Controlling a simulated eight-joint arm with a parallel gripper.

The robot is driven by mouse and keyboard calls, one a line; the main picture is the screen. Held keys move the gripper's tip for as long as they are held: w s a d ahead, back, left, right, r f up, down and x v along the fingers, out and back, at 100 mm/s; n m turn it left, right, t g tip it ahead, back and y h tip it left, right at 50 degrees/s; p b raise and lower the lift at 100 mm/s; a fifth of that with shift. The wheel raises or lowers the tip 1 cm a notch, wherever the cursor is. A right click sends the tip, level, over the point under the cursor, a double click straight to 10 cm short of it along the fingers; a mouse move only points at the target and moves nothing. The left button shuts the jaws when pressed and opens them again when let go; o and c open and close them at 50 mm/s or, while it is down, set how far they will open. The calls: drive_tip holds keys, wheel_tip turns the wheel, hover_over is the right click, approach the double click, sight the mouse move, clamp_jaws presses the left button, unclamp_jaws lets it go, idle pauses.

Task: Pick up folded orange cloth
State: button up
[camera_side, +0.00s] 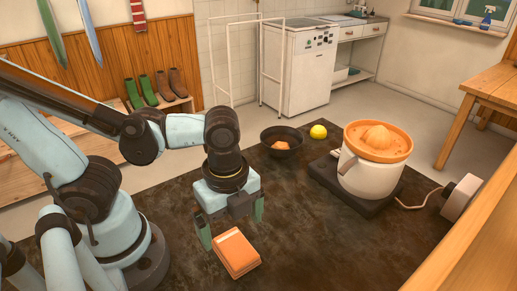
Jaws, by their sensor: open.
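The folded orange cloth (236,253) lies on the dark table top, at the lower middle of the view. It looks like a flat, thick rectangle set at an angle. My gripper (231,225) points down just behind and above the cloth. Its two green-tipped fingers are spread apart, one at the cloth's left corner and one beyond its right far side. Nothing is held between them. I cannot tell whether a finger touches the cloth.
A dark bowl (282,142) with an orange piece in it and a yellow lemon (318,131) stand farther back. A citrus juicer (372,172) on a dark base stands at the right, its cord running to a white box (460,198). The table (335,250) right of the cloth is clear.

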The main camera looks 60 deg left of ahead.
sight(234, 244)
drive_tip(key=shift+w+a+f, duration=0.1)
drive_tip(key=shift+f, duration=2.75)
drive_tip(key=shift+c, duration=0.5)
drive_tip(key=c, duration=1.1)
drive_tip(key=shift+r, duration=0.2)
drive_tip(key=shift+r, duration=1.75)
drive_tip(key=s+d+r, duration=0.2)
drive_tip(key=s, duration=0.1)
drive_tip(key=s+d+r, duration=0.2)
drive_tip(key=s, duration=0.1)
drive_tip(key=s+d+r, duration=0.2)
drive_tip(key=s+r, duration=0.1)
drive_tip(key=s, duration=0.1)
drive_tip(key=shift+d, duration=0.15)
